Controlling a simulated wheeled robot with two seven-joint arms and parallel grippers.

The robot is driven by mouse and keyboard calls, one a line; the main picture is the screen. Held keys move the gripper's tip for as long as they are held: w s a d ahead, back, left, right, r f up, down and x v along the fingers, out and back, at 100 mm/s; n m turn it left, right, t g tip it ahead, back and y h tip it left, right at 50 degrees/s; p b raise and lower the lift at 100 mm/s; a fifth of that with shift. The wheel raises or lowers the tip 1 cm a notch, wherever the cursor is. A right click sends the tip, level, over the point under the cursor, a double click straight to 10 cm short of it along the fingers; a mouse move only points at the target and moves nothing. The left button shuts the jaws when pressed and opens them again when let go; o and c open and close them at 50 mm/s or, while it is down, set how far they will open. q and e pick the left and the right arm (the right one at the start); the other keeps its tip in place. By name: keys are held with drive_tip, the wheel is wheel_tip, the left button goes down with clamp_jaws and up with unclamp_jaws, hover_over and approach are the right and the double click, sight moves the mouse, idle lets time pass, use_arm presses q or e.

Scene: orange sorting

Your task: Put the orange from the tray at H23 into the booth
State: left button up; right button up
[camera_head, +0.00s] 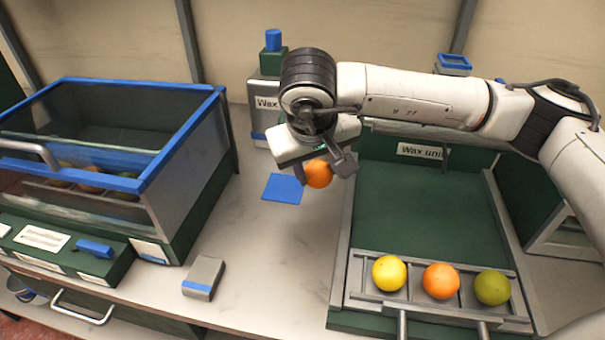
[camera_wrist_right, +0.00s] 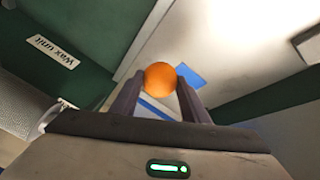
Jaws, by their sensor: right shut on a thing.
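My right gripper (camera_head: 326,170) is shut on an orange (camera_head: 319,174), held above the counter between the glass-sided box and the wax unit. The orange also shows between the fingers in the right wrist view (camera_wrist_right: 160,79). The likely booth is the box with blue edges and clear panels (camera_head: 152,184) at left, with several fruits behind its front panel. A metal tray (camera_head: 357,277) on the green wax unit holds a yellow fruit (camera_head: 389,273), an orange fruit (camera_head: 440,281) and a green fruit (camera_head: 492,287). No H23 label is readable. My left gripper is out of view.
A blue pad (camera_head: 283,189) lies on the counter below the right gripper. A small grey block (camera_head: 203,277) stands near the front edge. A wax container with a blue cap (camera_head: 273,40) stands behind. The counter (camera_head: 262,255) between box and wax unit is mostly clear.

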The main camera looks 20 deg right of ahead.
sight(318, 184)
drive_tip(key=f, duration=0.4)
drive_tip(key=shift+s+f, duration=0.35)
drive_tip(key=shift+w+f, duration=0.1)
drive_tip(key=shift+f, duration=2.4)
drive_tip(key=o, duration=1.2)
